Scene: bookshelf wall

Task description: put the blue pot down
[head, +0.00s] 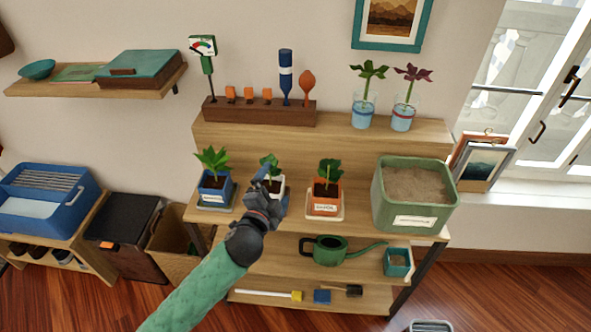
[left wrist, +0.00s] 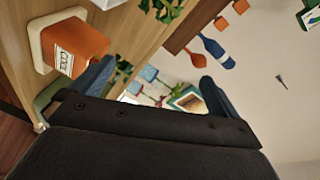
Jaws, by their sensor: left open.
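The blue pot (head: 214,185) holds a green leafy plant and has a white label. It stands upright on a saucer at the left end of the middle shelf (head: 357,226). My left gripper (head: 268,186) is to the right of the blue pot, apart from it, in front of a white pot (head: 278,182) that it partly hides. In the left wrist view my left gripper (left wrist: 155,88) shows its two blue fingers spread wide with nothing held between them. I cannot make out the blue pot in that view. My right gripper is in neither view.
An orange pot (head: 325,200) on a pale saucer stands right of the gripper; it also shows in the left wrist view (left wrist: 75,48). A green sand-filled bin (head: 417,195) fills the shelf's right end. A green watering can (head: 330,251) is below. Two glass vases stand above.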

